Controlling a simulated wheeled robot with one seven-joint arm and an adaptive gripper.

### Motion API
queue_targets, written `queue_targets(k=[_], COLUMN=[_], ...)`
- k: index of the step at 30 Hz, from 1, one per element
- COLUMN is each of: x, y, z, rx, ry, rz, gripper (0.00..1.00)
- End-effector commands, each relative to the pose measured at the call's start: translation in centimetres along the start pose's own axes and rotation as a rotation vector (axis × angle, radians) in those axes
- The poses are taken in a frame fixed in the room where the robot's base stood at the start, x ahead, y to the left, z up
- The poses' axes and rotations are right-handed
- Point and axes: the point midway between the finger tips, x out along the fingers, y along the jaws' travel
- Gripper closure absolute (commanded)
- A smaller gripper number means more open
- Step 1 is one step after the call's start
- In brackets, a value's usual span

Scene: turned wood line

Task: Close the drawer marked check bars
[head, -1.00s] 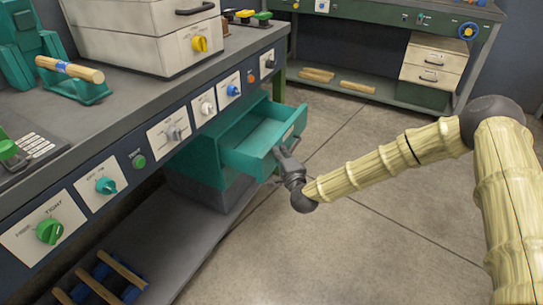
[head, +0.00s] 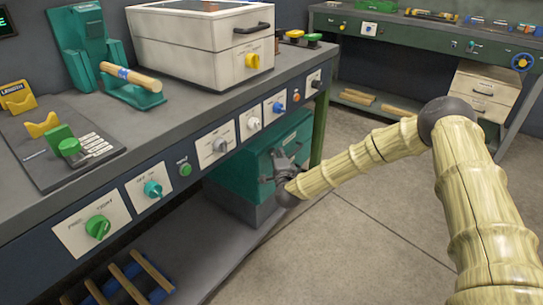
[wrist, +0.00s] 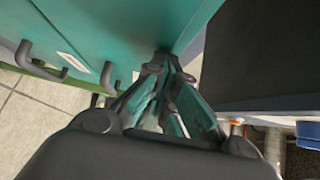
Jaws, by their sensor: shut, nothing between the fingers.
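The teal drawer unit (head: 235,172) stands under the workbench. No drawer box sticks out of it in the head view; its front looks flush or nearly so, though my gripper and arm cover part of it. In the wrist view the teal front (wrist: 110,25) shows two dark bar handles (wrist: 107,80) and a pale label (wrist: 78,62). I cannot read the label. My gripper (head: 283,158) is shut and empty, its fingertips at the teal front, touching it or very close. In the wrist view the fingers (wrist: 165,75) point at the front beside the handles.
The workbench edge (head: 205,147), with several knobs and switches, overhangs the unit. A lower shelf (head: 215,250) runs beneath, holding wooden bars at the front left. The floor (head: 350,240) to the right is clear. Another bench (head: 420,38) stands at the back right.

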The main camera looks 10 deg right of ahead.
Motion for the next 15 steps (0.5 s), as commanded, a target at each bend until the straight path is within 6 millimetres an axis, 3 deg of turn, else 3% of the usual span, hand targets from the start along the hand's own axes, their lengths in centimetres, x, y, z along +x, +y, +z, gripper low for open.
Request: queue_targets(k=[10, 15], x=[0.25, -0.32], y=[-0.37, -0.43], z=[0.59, -0.07], rx=[0.001, 0.001], ry=[-0.007, -0.009], rz=[-0.005, -0.005], gripper=[1.00, 1.00])
